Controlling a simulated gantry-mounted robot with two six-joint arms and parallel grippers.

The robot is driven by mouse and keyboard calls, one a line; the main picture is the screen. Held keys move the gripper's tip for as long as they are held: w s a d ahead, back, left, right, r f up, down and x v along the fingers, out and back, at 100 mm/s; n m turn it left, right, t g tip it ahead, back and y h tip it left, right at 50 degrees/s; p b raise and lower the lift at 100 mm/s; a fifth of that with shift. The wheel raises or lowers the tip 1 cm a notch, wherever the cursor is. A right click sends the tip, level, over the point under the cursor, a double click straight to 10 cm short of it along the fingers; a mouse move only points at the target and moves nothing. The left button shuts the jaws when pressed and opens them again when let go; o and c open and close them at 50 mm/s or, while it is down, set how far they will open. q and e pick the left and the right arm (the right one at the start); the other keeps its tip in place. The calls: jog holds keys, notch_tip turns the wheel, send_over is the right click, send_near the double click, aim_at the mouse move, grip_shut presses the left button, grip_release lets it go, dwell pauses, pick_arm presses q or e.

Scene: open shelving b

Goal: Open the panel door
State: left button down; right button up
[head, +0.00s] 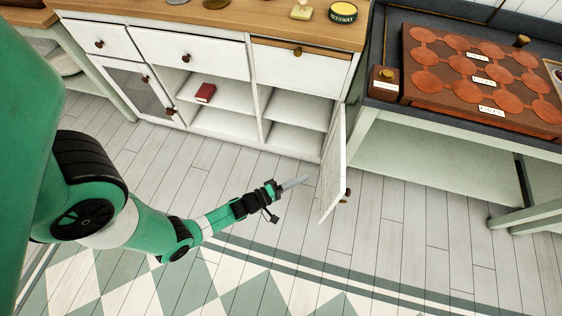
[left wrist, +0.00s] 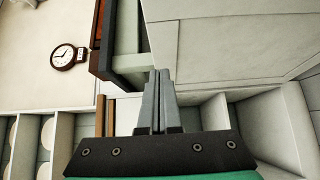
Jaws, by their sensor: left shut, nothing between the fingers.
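The white panel door (head: 335,165) stands swung out from the right end of the white cabinet, with a dark round knob (head: 347,195) on its outer side. My left gripper (head: 307,178) is shut and empty, a little to the left of the door on its inner side. In the head view a narrow strip of floor shows between the fingertips and the door. In the left wrist view the shut fingers (left wrist: 158,72) point toward a large pale panel (left wrist: 235,45), which looks like the door's inner face. My right gripper is in neither view.
Open shelves (head: 295,105) lie behind the door, with a red book (head: 205,93) on one. A glazed door (head: 130,88) is at the cabinet's left. A bench (head: 440,170) with a brown tray (head: 490,118) stands close on the right. The front floor is clear.

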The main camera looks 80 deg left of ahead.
pick_arm(q)
jog(key=s+d, duration=0.5)
jog(key=d, duration=0.3)
jog(key=shift+p, duration=0.4)
